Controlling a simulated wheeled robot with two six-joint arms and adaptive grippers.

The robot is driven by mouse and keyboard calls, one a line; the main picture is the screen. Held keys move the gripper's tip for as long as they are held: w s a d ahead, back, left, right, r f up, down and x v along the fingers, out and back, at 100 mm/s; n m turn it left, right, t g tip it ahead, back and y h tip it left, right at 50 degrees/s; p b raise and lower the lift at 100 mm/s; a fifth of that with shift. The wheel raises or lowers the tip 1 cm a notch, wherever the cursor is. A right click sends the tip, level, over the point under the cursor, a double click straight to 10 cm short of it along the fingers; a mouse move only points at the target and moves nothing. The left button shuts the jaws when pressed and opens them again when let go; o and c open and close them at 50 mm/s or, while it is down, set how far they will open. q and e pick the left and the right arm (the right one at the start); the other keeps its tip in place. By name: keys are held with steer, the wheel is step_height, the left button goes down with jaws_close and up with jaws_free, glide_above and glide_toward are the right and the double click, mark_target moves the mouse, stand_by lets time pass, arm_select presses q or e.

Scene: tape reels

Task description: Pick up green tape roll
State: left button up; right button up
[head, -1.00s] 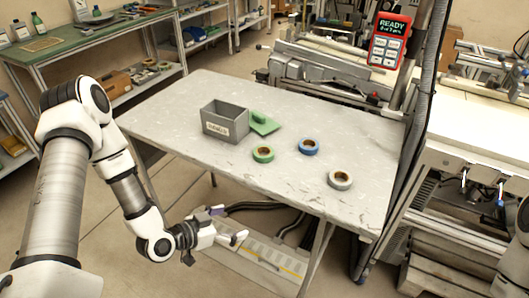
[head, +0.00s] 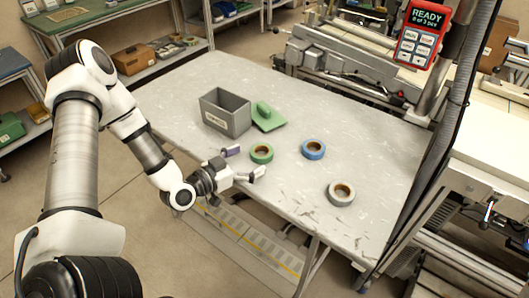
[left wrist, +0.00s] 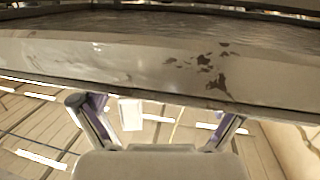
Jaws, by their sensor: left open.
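The green tape roll (head: 261,153) lies flat on the grey table (head: 330,113), towards its front edge. My left gripper (head: 246,163) is open and empty, close in front of the roll in the head view. The left wrist view shows its two fingers (left wrist: 160,122) apart below the table's edge (left wrist: 150,68), with nothing between them. No tape roll shows in the left wrist view. A blue tape roll (head: 313,149) and a grey-white tape roll (head: 341,193) lie to the right of the green one. My right gripper is not in view.
A grey bin (head: 226,112) with a label stands behind the green roll, and a green lid-like piece with a knob (head: 267,117) lies beside it. The table's right half is mostly clear.

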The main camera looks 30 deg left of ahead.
mark_target(262, 151)
arm_select(q)
steer(key=x, duration=0.5)
steer(key=shift+w, duration=0.25)
steer(key=shift+s+a, duration=0.1)
steer(key=c, duration=1.2)
